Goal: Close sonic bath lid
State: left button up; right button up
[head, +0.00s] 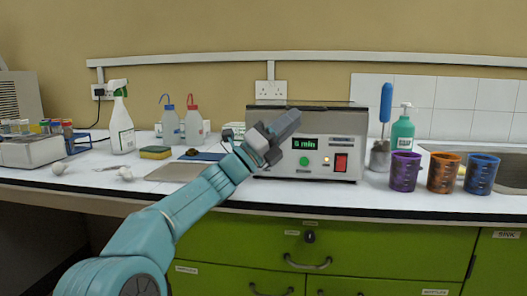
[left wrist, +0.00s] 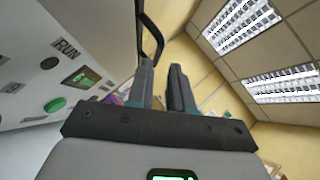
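My left gripper (head: 290,120) is in front of the bath's upper left corner. In the left wrist view its fingers (left wrist: 164,88) are apart with nothing between them. A black bar-like loop (left wrist: 150,30) shows just beyond the fingertips. My right gripper is not in view.
Purple (head: 404,171), orange (head: 443,172) and blue (head: 481,174) cups stand right of the bath, near a sink (head: 510,172). A green pump bottle (head: 403,133) and a blue-handled brush (head: 386,105) stand behind them. A spray bottle (head: 121,125) and wash bottles (head: 193,125) are left.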

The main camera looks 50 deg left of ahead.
pick_arm(q)
jog(key=v, duration=0.9)
jog(key=shift+s+f, duration=0.15)
jog(key=shift+s, duration=0.05)
jog(key=shift+s, duration=0.1)
